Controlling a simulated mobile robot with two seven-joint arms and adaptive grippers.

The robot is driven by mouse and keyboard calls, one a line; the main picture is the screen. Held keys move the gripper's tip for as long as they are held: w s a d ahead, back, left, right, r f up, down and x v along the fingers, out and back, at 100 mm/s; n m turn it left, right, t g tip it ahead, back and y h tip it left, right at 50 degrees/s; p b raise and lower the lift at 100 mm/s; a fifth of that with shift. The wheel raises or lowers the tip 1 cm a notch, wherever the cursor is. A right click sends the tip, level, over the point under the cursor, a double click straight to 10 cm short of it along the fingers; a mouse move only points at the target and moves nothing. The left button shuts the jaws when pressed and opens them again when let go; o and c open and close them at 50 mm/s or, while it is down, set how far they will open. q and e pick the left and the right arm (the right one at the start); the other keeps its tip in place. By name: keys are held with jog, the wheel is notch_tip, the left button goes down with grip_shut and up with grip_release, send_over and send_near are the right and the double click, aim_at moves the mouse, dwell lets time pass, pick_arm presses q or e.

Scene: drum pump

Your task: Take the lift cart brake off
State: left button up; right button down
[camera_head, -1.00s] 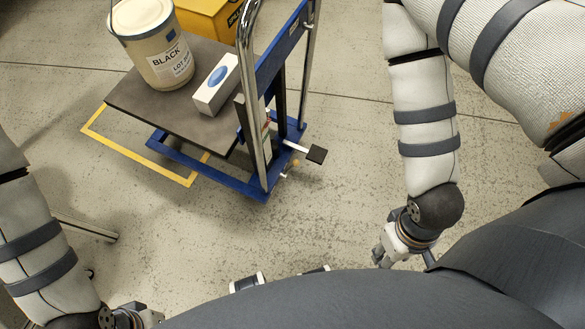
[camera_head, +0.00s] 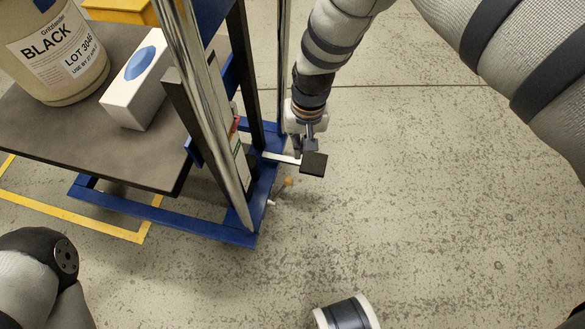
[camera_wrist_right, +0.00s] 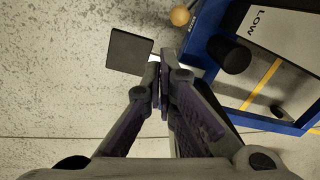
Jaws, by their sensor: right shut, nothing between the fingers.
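The lift cart has a blue base frame (camera_head: 225,233), a dark platform (camera_head: 95,150) and chrome handle posts. A black square pedal (camera_head: 313,163) sticks out from its base on a pale metal arm; it also shows in the wrist view (camera_wrist_right: 129,50). A small lever with a tan ball knob (camera_head: 288,182) sits beside the pedal, and its knob shows at the top of the wrist view (camera_wrist_right: 180,15). My right gripper (camera_head: 310,147) is shut and empty, just behind the pedal. Its fingertips (camera_wrist_right: 160,75) overlap the pedal arm in the wrist view; I cannot tell whether they touch. My left gripper is out of view.
A cream drum labelled BLACK (camera_head: 58,50) and a white box with a blue oval (camera_head: 138,82) stand on the platform. A yellow bin (camera_head: 120,10) is behind. A white cylindrical object with a dark band (camera_head: 346,313) is at the bottom. The floor right of the cart is clear.

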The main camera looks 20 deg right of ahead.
aim_at(282, 191)
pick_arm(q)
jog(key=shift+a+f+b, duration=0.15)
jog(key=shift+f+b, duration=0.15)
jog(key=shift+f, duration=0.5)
pick_arm(e)
jog(key=w, duration=0.3)
jog(key=shift+w+a+r, duration=0.25)
jog(key=shift+w+a, duration=0.1)
jog(key=shift+w, duration=0.05)
notch_tip(282, 191, down, 11)
jog(key=b, duration=0.5)
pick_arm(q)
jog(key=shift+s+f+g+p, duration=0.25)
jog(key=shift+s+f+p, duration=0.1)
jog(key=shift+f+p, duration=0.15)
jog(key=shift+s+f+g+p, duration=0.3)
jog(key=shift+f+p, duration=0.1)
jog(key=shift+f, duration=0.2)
pick_arm(e)
jog(key=s, duration=0.1)
jog(key=s+a+r, duration=0.2)
jog(key=shift+s, duration=0.1)
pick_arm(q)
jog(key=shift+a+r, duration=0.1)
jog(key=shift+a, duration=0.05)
pick_arm(e)
jog(key=shift+d+r, duration=0.1)
